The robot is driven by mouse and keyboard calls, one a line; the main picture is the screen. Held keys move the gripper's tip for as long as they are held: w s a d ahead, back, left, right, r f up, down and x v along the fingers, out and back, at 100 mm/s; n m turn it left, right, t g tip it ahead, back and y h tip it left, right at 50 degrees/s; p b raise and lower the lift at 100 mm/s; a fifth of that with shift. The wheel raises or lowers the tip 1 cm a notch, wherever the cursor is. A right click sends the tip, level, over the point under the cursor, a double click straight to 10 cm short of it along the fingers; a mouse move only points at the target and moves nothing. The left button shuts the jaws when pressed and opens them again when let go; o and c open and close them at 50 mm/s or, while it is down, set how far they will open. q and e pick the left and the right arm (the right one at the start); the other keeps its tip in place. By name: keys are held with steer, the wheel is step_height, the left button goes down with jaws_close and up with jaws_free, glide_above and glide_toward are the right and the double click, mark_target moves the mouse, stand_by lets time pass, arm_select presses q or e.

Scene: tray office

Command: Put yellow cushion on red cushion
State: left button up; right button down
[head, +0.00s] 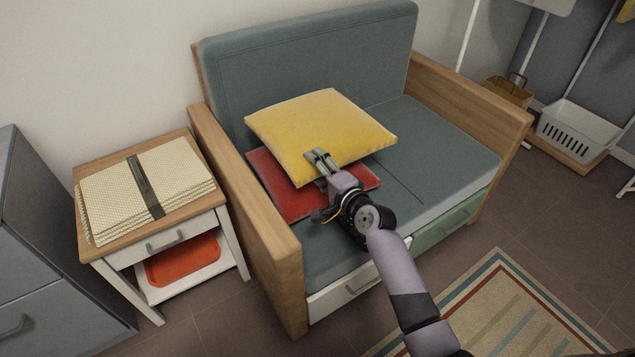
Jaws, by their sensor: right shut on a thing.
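The yellow cushion (315,130) is in the middle of the head view, over the sofa seat. It overlaps the back part of the red cushion (283,193), which lies flat on the left side of the seat. My right gripper (320,160) is shut on the front edge of the yellow cushion. I cannot tell whether the yellow cushion touches the red one or is held just above it. Part of the red cushion is hidden under the yellow cushion and behind my gripper. My left gripper is not in view.
The grey sofa (440,135) has wooden armrests, and its seat is free on the right. A side table (185,137) with stacked woven mats (105,190) and an orange tray (183,262) stands left. A striped rug (480,310) lies in front. A white basket (570,130) is far right.

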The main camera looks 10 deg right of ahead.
steer(key=shift+f, duration=0.1)
step_height(320, 180, down, 4)
steer(key=shift+r+b, duration=0.15)
steer(key=shift+b, duration=0.9)
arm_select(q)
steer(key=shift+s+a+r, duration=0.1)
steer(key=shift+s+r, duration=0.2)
arm_select(e)
steer(key=shift+r, duration=0.1)
steer(key=c, duration=0.6)
jaws_free()
